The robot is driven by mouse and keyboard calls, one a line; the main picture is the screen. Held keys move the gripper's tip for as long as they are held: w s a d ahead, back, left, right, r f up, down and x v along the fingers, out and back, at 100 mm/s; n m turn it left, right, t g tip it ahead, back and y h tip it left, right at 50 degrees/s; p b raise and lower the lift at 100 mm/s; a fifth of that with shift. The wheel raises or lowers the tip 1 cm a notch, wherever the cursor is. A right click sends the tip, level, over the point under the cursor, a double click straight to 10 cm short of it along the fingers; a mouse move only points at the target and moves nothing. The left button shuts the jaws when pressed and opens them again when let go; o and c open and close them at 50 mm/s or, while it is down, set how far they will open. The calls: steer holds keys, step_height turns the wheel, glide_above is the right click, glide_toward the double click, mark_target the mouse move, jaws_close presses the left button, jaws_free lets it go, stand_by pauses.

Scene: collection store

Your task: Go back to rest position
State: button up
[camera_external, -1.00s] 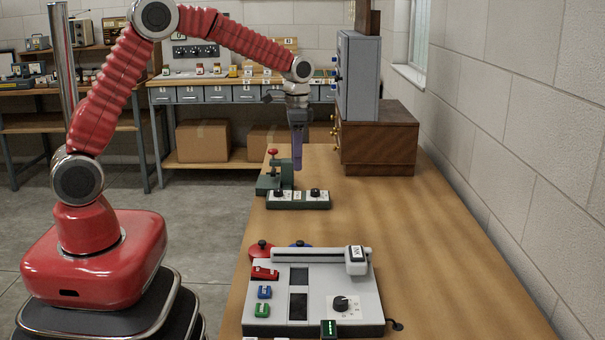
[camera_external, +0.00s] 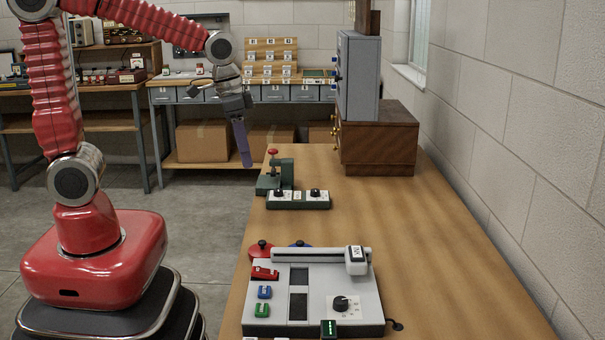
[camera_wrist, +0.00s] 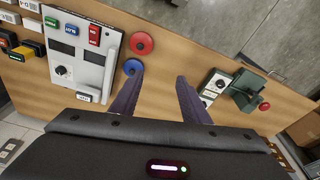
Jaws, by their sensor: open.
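My gripper (camera_external: 243,155) hangs from my red arm in the external view, above and to the left of the table's left edge, and points down with a slight tilt. In the wrist view its two purple fingers (camera_wrist: 160,95) stand apart with nothing between them. The wooden tabletop shows beneath and beyond them. In the external view one finger hides the other.
A green press with a red knob (camera_external: 274,178) and a two-knob box (camera_external: 298,199) stand near the table's left edge. A grey panel (camera_external: 325,295) lies at the front. A grey cabinet (camera_external: 358,75) stands on a wooden chest (camera_external: 378,143). The table's right side is clear.

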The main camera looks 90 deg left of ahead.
steer(key=s+d+r+m+t, duration=0.2)
steer(key=s+d+r, duration=0.3)
steer(key=s+d, duration=0.5)
steer(key=shift+s+d+m+t+h, duration=0.3)
steer(key=shift+s+d+m+t, duration=0.1)
steer(key=shift+d+t, duration=0.45)
steer(key=shift+w, duration=0.1)
steer(key=shift+c, duration=0.7)
stand_by(0.4)
